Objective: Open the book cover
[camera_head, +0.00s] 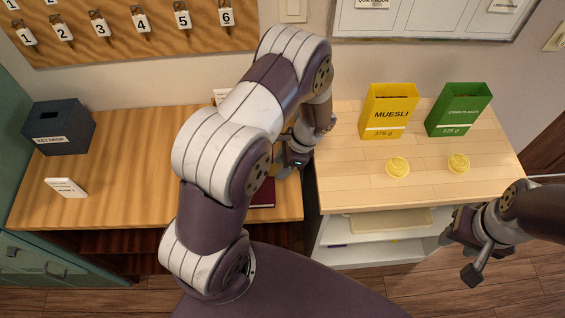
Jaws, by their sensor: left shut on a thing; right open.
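A dark red book (263,194) lies on the left wooden desk near its right front corner. My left arm hides most of it, so I cannot see how far its cover is lifted. My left gripper (284,171) is at the desk's right edge, just behind the visible part of the book. It is shut on the book cover, though the contact itself is hard to see. My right gripper (459,257) is open and empty, in front of the right cabinet and below its top.
A key drop box (60,128) and a small white card (67,187) stand on the left desk (130,170). The pale cabinet top (345,180) holds a yellow muesli box (389,110), a green cornflakes box (458,110) and two yellow round items (398,168). A narrow gap separates desk and cabinet.

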